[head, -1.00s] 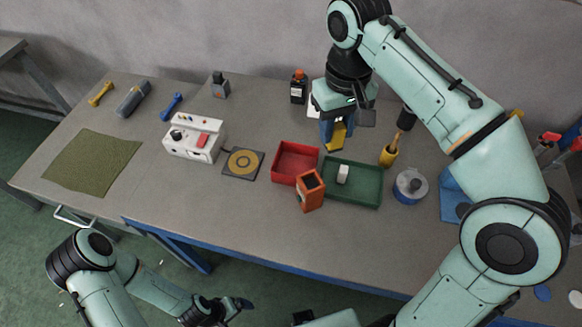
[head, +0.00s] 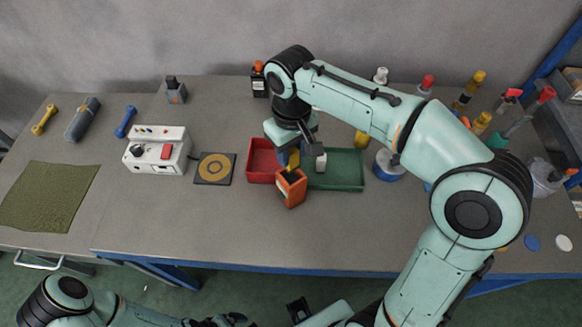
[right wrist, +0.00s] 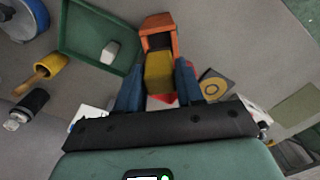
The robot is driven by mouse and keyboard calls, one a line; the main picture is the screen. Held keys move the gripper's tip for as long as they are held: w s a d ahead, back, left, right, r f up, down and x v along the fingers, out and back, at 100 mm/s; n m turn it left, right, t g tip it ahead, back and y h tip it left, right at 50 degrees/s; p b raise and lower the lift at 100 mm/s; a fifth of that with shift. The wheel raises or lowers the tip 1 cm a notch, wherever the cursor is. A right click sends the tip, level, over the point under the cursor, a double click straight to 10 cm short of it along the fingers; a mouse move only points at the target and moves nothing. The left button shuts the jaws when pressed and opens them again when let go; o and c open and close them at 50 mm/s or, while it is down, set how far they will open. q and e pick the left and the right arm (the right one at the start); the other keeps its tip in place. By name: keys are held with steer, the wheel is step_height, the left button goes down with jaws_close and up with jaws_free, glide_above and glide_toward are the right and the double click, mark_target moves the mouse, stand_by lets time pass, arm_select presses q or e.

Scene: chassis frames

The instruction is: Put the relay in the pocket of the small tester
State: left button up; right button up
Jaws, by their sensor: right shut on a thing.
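The relay appears to be the yellow block (head: 293,164). My right gripper (head: 288,157) is shut on it, with a blue finger on each side. In the right wrist view the yellow block (right wrist: 158,74) sits between the fingers (right wrist: 158,88). The small tester appears to be the orange box (head: 291,191), with a dark open pocket at its top. The block is right at the pocket's opening; I cannot tell whether its end is inside. The orange box (right wrist: 158,22) also shows just beyond the block in the wrist view. My left gripper (head: 228,319) is low at the bottom edge, partly cut off.
The orange box stands before a red tray (head: 258,178) and a green tray (head: 340,183) holding a small white block (head: 321,162). A white control box (head: 150,158) and a dark plate with a yellow ring (head: 229,178) stand left. The front of the table is clear.

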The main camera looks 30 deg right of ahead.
mark_target(291, 166)
arm_select(q)
steer(key=shift+s+f+b, duration=0.3)
steer(key=shift+f+b, duration=0.05)
steer(key=shift+f, duration=0.2)
arm_select(e)
steer(key=shift+f, duration=2.75)
steer(key=shift+f, duration=0.15)
steer(key=o, duration=1)
arm_select(q)
steer(key=shift+f, duration=0.1)
arm_select(e)
steer(key=shift+r, duration=0.2)
step_height(291, 166, up, 12)
steer(key=shift+f+p, duration=0.1)
steer(key=shift+p, duration=1.1)
arm_select(q)
steer(key=w+r, duration=0.1)
steer(key=r, duration=0.2)
steer(key=shift+w+r, duration=0.1)
steer(key=shift+w, duration=0.3)
steer(key=shift+s, duration=0.15)
